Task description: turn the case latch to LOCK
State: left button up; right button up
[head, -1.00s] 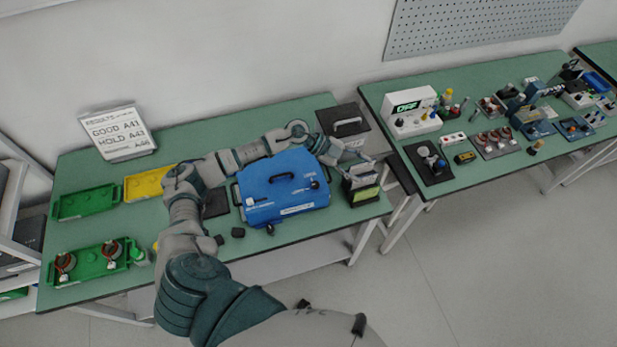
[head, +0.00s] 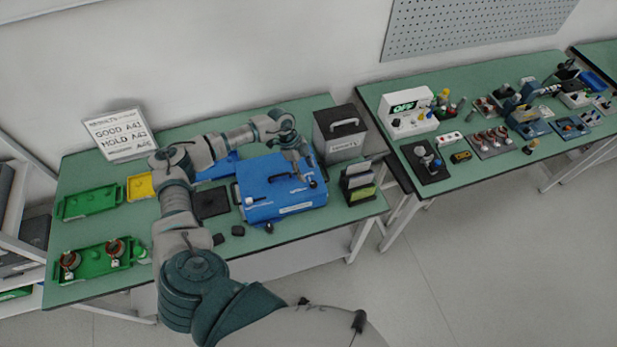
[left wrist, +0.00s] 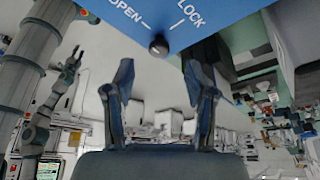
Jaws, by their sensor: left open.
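The blue case (head: 270,200) lies on the left green-topped table, with a black carry handle on its lid. In the left wrist view, its blue face (left wrist: 215,12) carries the white words OPEN and LOCK, each with a short white line. The small, dark, round latch knob (left wrist: 158,46) sits below and between these lines; I cannot tell which line it points to. My left gripper (left wrist: 158,64) is open, its fingertips on either side of the knob with nothing held. In the head view, my left gripper (head: 302,174) is over the case's right part, hiding some of it.
A dark grey box with a handle (head: 341,135) stands behind the case. A small rack (head: 359,184) stands at its right. Green trays (head: 90,203) and a yellow tray (head: 139,187) lie to the left. A second table (head: 480,150) with instruments stands at right.

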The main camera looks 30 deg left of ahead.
aim_at(314, 184)
pick_arm(q)
jog(key=d+f, duration=0.3)
jog(key=shift+d+f, duration=0.3)
jog(key=shift+d, duration=0.05)
jog(key=shift+d+f, duration=0.1)
jog(key=shift+f, duration=0.2)
jog(key=shift+w+a+f, duration=0.1)
jog(key=shift+a+f, duration=0.3)
jog(key=shift+a, duration=0.15)
jog(key=shift+a+f, duration=0.15)
jog(key=shift+a, duration=0.6)
jog(key=c, duration=0.7)
jog(key=shift+d, duration=0.35)
grip_shut()
jog(key=shift+d+r, duration=0.25)
jog(key=shift+d, duration=0.4)
jog(key=shift+a, duration=0.15)
pick_arm(e)
jog(key=shift+d+r, duration=0.25)
jog(key=shift+d, duration=0.4)
